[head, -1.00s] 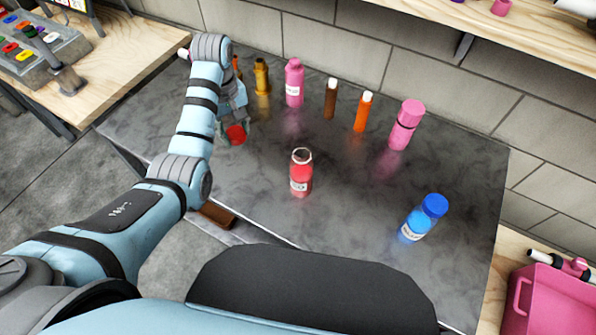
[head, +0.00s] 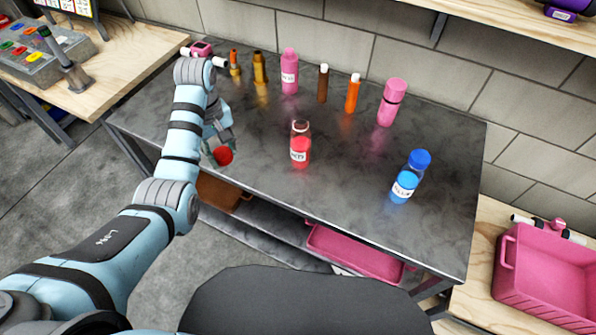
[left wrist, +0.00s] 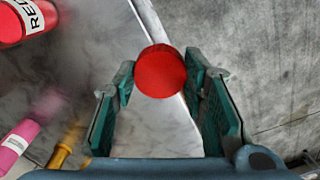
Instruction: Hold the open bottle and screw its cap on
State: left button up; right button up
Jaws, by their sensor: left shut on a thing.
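The open red bottle (head: 300,150) stands upright on the grey table (head: 360,190), with a white label and a bare neck. It also shows at the upper left of the left wrist view (left wrist: 22,22). My left gripper (head: 219,148) is shut on the red cap (head: 223,155), left of the bottle and near the table's front edge. In the left wrist view the cap (left wrist: 160,72) sits between the fingertips of the left gripper (left wrist: 160,80). The bottle stands free, with no gripper on it. My right gripper is not in view.
A blue bottle (head: 408,178) with a blue cap stands at the right. A pink bottle (head: 391,102) and several other bottles and tubes stand along the back. A pink crate (head: 545,280) is at the far right. The table's middle front is clear.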

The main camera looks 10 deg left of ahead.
aim_at(300, 133)
jog(key=u, duration=0.05)
jog(key=k, duration=0.65)
jog(key=u, duration=1.2)
jog(key=i, duration=0.5)
jog(key=z, duration=0.05)
